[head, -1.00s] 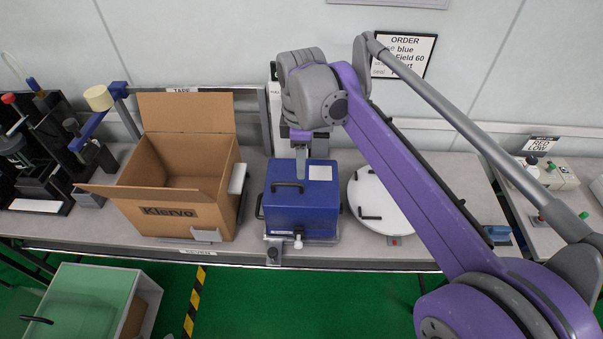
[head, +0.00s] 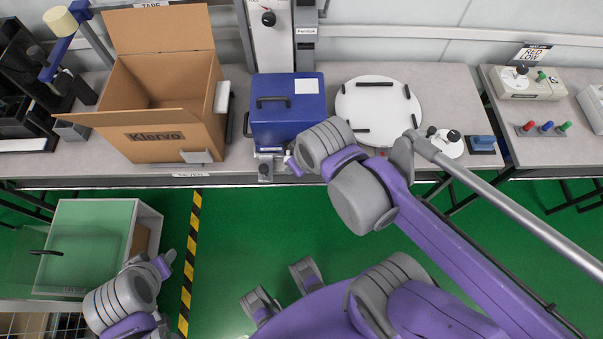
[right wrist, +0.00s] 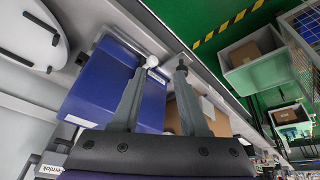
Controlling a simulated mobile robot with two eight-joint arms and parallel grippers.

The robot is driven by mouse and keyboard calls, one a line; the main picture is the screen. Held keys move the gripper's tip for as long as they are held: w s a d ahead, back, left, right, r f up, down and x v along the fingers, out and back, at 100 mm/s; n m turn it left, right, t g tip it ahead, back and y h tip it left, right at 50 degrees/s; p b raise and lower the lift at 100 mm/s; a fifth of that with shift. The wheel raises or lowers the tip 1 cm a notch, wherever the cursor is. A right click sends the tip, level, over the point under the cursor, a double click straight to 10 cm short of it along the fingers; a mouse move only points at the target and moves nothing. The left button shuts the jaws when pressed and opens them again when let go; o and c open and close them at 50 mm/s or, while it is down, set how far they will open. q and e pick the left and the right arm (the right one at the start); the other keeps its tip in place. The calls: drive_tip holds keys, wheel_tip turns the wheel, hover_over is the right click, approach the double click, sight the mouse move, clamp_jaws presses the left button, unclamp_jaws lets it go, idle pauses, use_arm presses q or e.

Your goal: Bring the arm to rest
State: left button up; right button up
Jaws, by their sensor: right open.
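My right arm (head: 450,240) comes in from the right in the head view, with its grey wrist (head: 328,142) in front of the bench's front edge, by the blue box (head: 289,121). The fingers are largely hidden there by the wrist. In the right wrist view my right gripper (right wrist: 161,66) is open, with nothing between its fingers. The blue box (right wrist: 105,88) shows beyond them, and a white knob (right wrist: 152,61) appears close to the left fingertip.
An open cardboard box (head: 165,105) stands on the bench left of the blue box. A white round plate (head: 378,105) with black bars lies to its right. The green floor (head: 250,235) before the bench is clear around my arms.

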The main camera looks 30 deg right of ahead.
drive_tip(key=shift+s+a+f+m+t+p, duration=0.15)
drive_tip(key=shift+s+a+m+t+p, duration=0.15)
drive_tip(key=shift+s+m+p, duration=0.65)
drive_tip(key=shift+w, duration=0.15)
idle(0.5)
